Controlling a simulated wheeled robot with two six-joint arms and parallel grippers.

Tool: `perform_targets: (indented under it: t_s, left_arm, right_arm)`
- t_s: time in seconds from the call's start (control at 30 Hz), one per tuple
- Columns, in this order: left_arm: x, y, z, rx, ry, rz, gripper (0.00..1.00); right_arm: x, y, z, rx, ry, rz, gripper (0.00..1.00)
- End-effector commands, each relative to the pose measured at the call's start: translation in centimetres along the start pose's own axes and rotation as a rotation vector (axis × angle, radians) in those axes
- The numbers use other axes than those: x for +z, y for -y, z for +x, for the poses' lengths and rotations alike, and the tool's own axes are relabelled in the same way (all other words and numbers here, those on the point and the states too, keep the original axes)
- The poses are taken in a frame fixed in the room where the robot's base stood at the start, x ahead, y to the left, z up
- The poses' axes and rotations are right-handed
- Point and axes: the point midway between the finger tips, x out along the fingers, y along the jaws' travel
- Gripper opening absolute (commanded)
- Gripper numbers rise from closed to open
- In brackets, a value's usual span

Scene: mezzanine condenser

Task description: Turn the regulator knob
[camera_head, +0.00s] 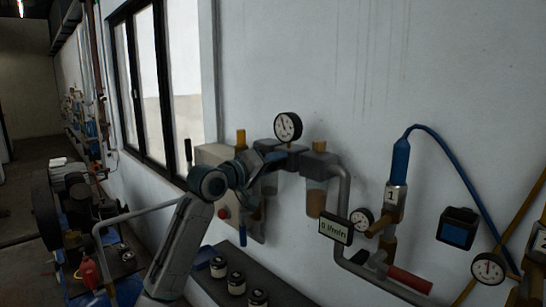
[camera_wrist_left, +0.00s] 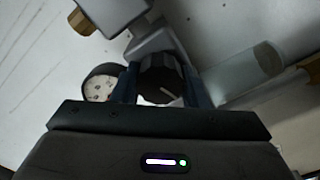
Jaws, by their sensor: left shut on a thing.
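The regulator knob (camera_wrist_left: 158,82) is dark and round with a pale mark on its face. It sits between the two fingers of my left gripper (camera_wrist_left: 161,92) in the left wrist view, and the gripper is shut on it. In the head view my left gripper (camera_head: 262,161) reaches the regulator on the wall from the left, and the knob is hidden behind it. A round white pressure gauge (camera_head: 288,126) stands on top of the regulator; it also shows in the left wrist view (camera_wrist_left: 101,86). My right gripper is not in view.
A grey pipe (camera_head: 343,190) runs from the regulator unit past a flow display (camera_head: 335,229). A red-handled valve (camera_head: 408,279) and a blue hose (camera_head: 461,163) are to the right. A shelf with several jars (camera_head: 236,283) is below. A window (camera_head: 150,80) is at left.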

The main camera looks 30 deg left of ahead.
Motion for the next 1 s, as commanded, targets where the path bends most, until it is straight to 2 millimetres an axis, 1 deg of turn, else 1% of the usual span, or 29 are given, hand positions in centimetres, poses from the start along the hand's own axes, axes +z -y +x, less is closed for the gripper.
perform_targets:
  t_s: [0.03, 0.37, 0.7, 1.0]
  left_arm:
    - [-0.2, -0.2, 0.0, -0.002, 0.002, -0.045, 0.17]
    - [-0.2, -0.3, 0.0, -0.002, 0.001, -0.358, 0.17]
    - [-0.3, -0.4, 0.0, -0.003, 0.001, -0.680, 0.17]
    - [-0.2, -0.3, 0.0, -0.002, 0.001, -0.918, 0.17]
  right_arm:
    - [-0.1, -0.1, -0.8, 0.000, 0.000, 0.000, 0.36]
    - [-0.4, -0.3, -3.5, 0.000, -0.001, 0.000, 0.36]
    - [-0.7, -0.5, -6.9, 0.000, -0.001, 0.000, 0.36]
    - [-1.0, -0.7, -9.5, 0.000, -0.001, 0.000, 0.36]
